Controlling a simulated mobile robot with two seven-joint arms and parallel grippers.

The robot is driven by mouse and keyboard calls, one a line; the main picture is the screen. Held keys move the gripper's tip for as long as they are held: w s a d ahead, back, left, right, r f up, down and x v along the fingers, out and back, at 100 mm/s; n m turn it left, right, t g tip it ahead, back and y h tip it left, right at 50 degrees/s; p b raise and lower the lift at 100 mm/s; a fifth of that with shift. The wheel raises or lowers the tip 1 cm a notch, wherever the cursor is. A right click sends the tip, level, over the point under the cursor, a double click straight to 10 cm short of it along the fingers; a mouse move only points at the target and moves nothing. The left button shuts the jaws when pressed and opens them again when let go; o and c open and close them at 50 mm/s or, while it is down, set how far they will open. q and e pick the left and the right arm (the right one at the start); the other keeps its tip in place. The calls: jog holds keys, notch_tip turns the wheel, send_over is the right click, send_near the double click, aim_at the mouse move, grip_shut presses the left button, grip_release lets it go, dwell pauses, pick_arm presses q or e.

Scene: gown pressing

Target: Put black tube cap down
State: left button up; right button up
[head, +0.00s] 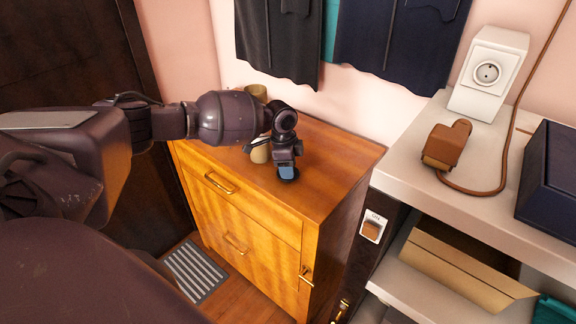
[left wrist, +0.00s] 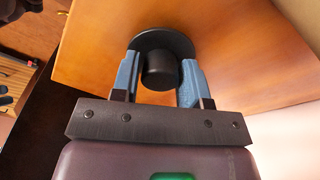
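The black tube cap (left wrist: 161,72) has a wide dark disc and a narrower round knob. In the left wrist view the knob sits between the two blue fingers of my left gripper (left wrist: 160,78), which appear to press on its sides. In the head view my left gripper (head: 287,170) points down over the wooden cabinet top (head: 335,160), with the cap's dark edge (head: 289,179) just below the fingers. I cannot tell whether the cap touches the wood. My right gripper is not in view.
A tan tube (head: 259,153) stands on the cabinet behind my left arm, partly hidden. Dark garments hang on the wall behind. At right a pale shelf holds a brown plug (head: 446,146), a white socket box (head: 489,74) and a dark box (head: 553,180). The cabinet's right side is clear.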

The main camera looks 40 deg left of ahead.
pick_arm(q)
jog(key=shift+o, duration=1.3)
jog(key=shift+r, duration=0.15)
notch_tip(320, 180, up, 12)
jog(key=a+p, duration=0.1)
jog(key=shift+s+a, duration=0.15)
jog(key=shift+s, duration=0.15)
